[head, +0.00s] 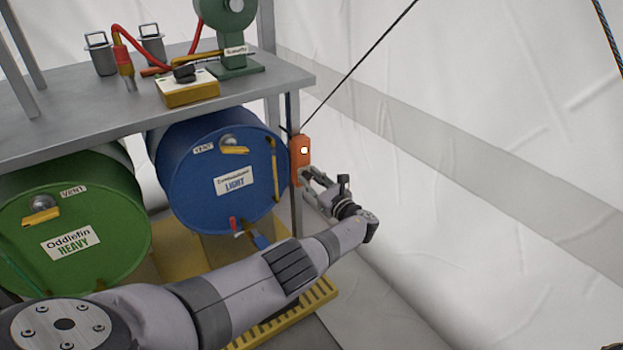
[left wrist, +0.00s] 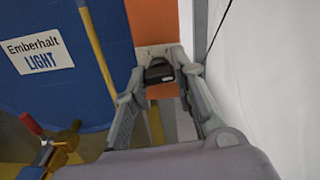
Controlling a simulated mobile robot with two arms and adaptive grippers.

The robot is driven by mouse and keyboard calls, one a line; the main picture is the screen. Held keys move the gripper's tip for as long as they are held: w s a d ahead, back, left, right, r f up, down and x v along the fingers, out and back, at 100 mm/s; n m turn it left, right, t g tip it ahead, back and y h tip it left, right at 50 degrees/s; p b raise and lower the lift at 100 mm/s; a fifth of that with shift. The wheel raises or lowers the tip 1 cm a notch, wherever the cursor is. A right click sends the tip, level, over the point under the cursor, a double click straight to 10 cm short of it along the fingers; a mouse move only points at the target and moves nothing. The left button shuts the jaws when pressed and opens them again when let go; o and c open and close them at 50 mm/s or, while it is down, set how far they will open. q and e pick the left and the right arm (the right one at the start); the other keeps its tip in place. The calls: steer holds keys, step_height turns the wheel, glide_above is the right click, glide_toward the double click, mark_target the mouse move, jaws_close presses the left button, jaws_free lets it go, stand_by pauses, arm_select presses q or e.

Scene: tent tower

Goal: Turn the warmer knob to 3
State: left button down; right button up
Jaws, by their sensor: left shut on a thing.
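The orange warmer box (head: 301,150) is fixed to the grey post at the right end of the bench, with a small pale lit spot on its face. It also shows in the left wrist view (left wrist: 150,52). My left gripper (head: 307,178) reaches the lower part of the box. In the left wrist view the dark warmer knob (left wrist: 158,71) sits between the fingertips, and the gripper is shut on it. The gripper hides the knob in the head view. No dial numbers can be read. My right gripper is not in view.
A blue drum (head: 205,165) stands just left of the box, and a green drum (head: 75,215) is further left. The grey bench (head: 60,125) above carries a yellow switch box (head: 188,92) and a green machine (head: 238,35). A dark cable and the white tent wall (head: 480,150) are on the right.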

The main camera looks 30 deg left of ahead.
arm_select(q)
steer(key=shift+d+f+m, duration=0.1)
steer(key=shift+f+m, duration=0.05)
steer(key=shift+m, duration=0.45)
steer(key=c, duration=1.5)
jaws_free()
steer(key=shift+o, duration=0.9)
steer(key=v, duration=1.2)
steer(key=shift+s, duration=0.1)
